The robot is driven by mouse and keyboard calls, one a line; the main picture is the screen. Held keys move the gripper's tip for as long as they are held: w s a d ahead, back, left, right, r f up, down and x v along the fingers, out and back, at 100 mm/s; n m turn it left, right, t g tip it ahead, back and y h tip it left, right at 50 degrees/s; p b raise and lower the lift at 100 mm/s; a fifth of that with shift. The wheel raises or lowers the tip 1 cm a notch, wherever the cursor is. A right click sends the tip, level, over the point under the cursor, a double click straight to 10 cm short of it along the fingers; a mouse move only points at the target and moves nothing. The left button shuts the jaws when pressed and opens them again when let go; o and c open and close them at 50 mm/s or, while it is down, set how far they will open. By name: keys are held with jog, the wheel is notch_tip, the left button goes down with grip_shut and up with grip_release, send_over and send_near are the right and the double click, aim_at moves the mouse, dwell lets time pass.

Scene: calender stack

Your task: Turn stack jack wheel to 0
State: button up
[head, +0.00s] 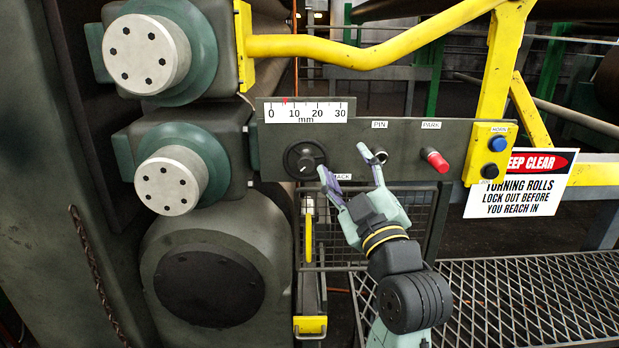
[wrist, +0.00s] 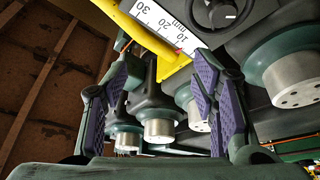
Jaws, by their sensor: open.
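The black stack jack wheel (head: 304,160) sits on the dark panel below the white mm scale (head: 305,116). A small red pointer (head: 285,100) stands between 0 and 10 on the scale. My gripper (head: 350,168) is open and empty, to the right of and slightly below the wheel. Its left fingertip is near the wheel in the picture and partly covers the JACK label; I cannot tell whether they touch. In the wrist view, my gripper's purple-padded fingers (wrist: 165,75) are spread apart, and the wheel (wrist: 226,12) shows at the top right, outside them.
A PIN fitting (head: 375,157) is behind my right fingertip. The red PARK knob (head: 434,160), blue button (head: 498,144) and black button (head: 490,171) lie farther right. A yellow rail (head: 350,48) runs above the panel. Round roll ends (head: 170,187) stand at left.

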aim_at(307, 168)
notch_tip(307, 168, down, 7)
jog(key=a+n+g+y, duration=0.1)
jog(key=a+n+g, duration=0.1)
jog(key=a+n, duration=0.15)
jog(key=shift+n, duration=0.55)
jog(key=p+x, duration=0.1)
jog(key=x, duration=0.2)
jog(key=p+x, duration=0.1)
jog(key=x, duration=0.2)
jog(key=p+x, duration=0.1)
jog(key=x, duration=0.3)
jog(key=shift+w+d, duration=0.2)
jog(key=shift+d, duration=0.1)
jog(key=shift+w+a+p, duration=0.2)
jog(key=shift+w+p, duration=0.1)
jog(key=shift+w, duration=0.2)
jog(key=shift+c, duration=0.6)
jog(key=c, duration=1)
jog(key=shift+c, duration=0.2)
jog(key=shift+f+m+b, duration=0.15)
jog(key=shift+m+b, duration=0.15)
jog(key=shift+m, duration=0.1)
